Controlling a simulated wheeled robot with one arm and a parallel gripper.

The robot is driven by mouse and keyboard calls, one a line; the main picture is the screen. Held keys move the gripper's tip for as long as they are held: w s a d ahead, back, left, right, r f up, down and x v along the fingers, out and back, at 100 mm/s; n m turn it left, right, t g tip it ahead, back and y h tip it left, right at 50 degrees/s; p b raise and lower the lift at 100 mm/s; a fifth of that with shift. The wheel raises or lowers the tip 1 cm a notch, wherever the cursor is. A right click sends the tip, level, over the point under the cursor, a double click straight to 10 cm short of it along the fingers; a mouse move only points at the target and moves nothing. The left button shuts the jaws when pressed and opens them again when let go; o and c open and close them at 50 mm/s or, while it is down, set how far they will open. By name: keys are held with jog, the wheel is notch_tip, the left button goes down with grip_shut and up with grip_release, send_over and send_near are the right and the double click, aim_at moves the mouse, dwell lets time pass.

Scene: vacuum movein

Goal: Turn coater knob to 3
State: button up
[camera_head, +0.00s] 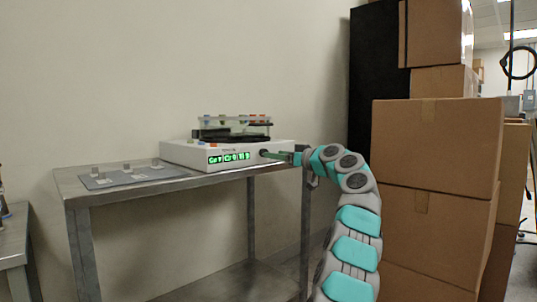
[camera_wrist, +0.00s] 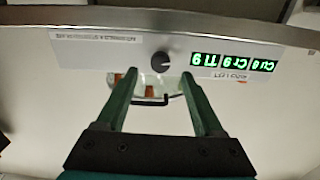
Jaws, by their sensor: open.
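The coater (camera_head: 185,154) is a white box on a metal table, with a green lit display (camera_head: 228,157) on its front. In the wrist view the picture is upside down. There the display (camera_wrist: 234,62) shows green letters and digits, and the dark round knob (camera_wrist: 160,62) sits beside it. My gripper (camera_wrist: 158,76) is open, its two green fingertips on either side of the knob with gaps. I cannot tell whether the tips reach past the knob's face. In the head view my gripper (camera_head: 272,154) is at the right end of the coater's front and hides the knob.
A clear rack with coloured items (camera_head: 235,122) stands on top of the coater. The metal table (camera_head: 185,180) also holds a grey mat (camera_head: 135,178) with small pieces at left. Stacked cardboard boxes (camera_head: 435,150) rise close to the right of my arm. A wall is behind.

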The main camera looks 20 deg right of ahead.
jog(key=shift+p+x, duration=0.8)
jog(key=shift+x, duration=1.5)
jog(key=shift+f, duration=0.1)
grip_shut()
